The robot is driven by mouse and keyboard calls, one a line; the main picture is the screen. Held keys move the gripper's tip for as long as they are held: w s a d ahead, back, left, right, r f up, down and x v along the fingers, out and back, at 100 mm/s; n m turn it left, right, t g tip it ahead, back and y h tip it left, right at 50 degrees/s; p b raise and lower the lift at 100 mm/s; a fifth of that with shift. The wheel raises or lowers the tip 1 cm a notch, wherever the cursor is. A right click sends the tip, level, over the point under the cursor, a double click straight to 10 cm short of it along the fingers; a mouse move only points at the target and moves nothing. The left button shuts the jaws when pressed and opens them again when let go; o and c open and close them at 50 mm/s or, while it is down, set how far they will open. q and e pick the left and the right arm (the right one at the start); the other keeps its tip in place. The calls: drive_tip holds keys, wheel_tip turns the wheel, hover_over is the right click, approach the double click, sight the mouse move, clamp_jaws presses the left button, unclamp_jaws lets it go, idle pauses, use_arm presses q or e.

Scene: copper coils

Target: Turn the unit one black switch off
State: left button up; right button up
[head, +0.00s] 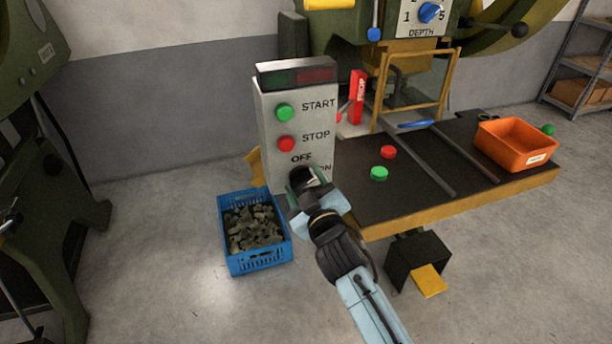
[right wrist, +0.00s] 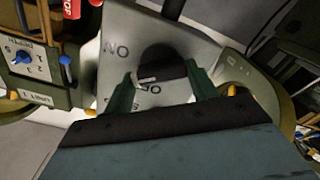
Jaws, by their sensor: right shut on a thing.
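The grey control box (head: 283,115) in the head view carries a green START button (head: 284,112), a red STOP button (head: 286,143) and OFF and ON lettering. The black switch (right wrist: 161,62) is a round dark knob with a white mark in the right wrist view. My right gripper (head: 309,183) is at the lower front of the box in the head view, covering most of the switch and part of the ON lettering. In the right wrist view its green fingers (right wrist: 161,93) stand on both sides of the knob, shut on it. My left gripper is not in view.
A blue crate (head: 258,263) of dark metal pieces stands on the floor left of my right arm.

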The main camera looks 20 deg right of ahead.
drive_tip(key=n+p, duration=0.2)
drive_tip(key=n, duration=0.3)
drive_tip(key=shift+a+n, duration=0.1)
drive_tip(key=shift+n, duration=0.2)
drive_tip(key=n, duration=0.2)
drive_tip(key=shift+n+p, duration=0.3)
drive_tip(key=shift+p, duration=0.05)
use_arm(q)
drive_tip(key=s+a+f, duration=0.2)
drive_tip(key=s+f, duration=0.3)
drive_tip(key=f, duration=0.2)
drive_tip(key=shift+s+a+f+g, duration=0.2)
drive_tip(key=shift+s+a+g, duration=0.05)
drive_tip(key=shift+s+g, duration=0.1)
use_arm(e)
drive_tip(key=shift+f+n, duration=0.15)
drive_tip(key=shift+n, duration=1.25)
drive_tip(key=o, duration=1)
drive_tip(key=shift+s, duration=0.1)
